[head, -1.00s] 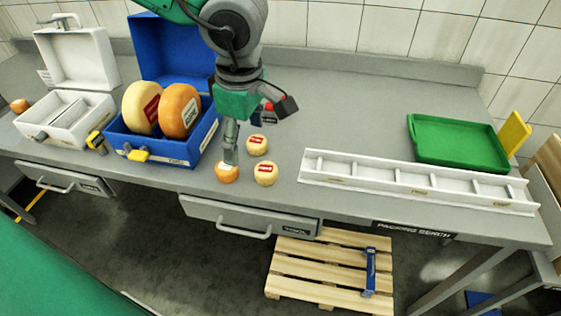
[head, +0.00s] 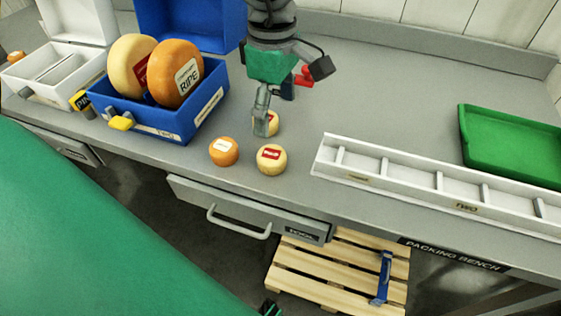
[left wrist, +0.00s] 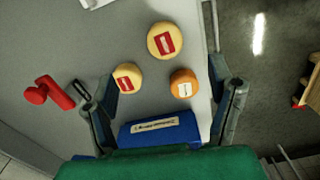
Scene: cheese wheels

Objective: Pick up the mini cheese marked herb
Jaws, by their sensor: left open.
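Three mini cheeses stand on the bench. An orange one with a white label (head: 224,151) is at left. A pale one with a red label (head: 271,159) is near the front edge. Another pale one with a red label (head: 273,123) is behind, partly hidden by my fingers. I cannot read which is marked herb. My left gripper (head: 262,128) points down by the back pale cheese. In the left wrist view my left gripper (left wrist: 162,80) is open and empty. The back pale cheese (left wrist: 128,77) is beside one finger and the orange cheese (left wrist: 181,84) near the other.
A blue case (head: 150,125) with two big wheels, one labelled RIPE (head: 177,74), stands left. A white divided rack (head: 430,180) and a green tray (head: 515,148) are right. A red-handled tool (left wrist: 52,92) lies near the gripper.

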